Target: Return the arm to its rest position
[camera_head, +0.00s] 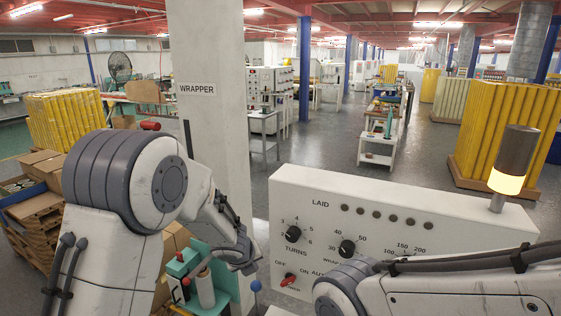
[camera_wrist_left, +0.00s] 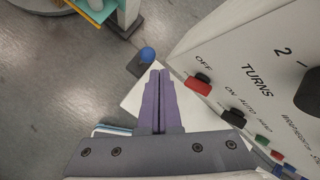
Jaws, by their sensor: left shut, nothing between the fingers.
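My left arm (camera_head: 120,190) reaches in from the left, bent at the elbow, with its wrist low in front of the control panel (camera_head: 300,190). In the left wrist view, my left gripper (camera_wrist_left: 158,75) has its two purple fingers pressed together with nothing between them. The fingers are close to the panel's lower left edge, apart from the red switch (camera_wrist_left: 198,86). My right arm (camera_head: 450,292) lies across the lower right of the head view; its gripper is out of frame.
A blue ball knob (camera_wrist_left: 147,55) stands just beyond the left fingertips. The panel has black dials (camera_head: 293,233) and a lit amber beacon (camera_head: 506,182). A pillar marked WRAPPER (camera_head: 205,100) rises behind my left arm. Boxes (camera_head: 35,205) stand at left.

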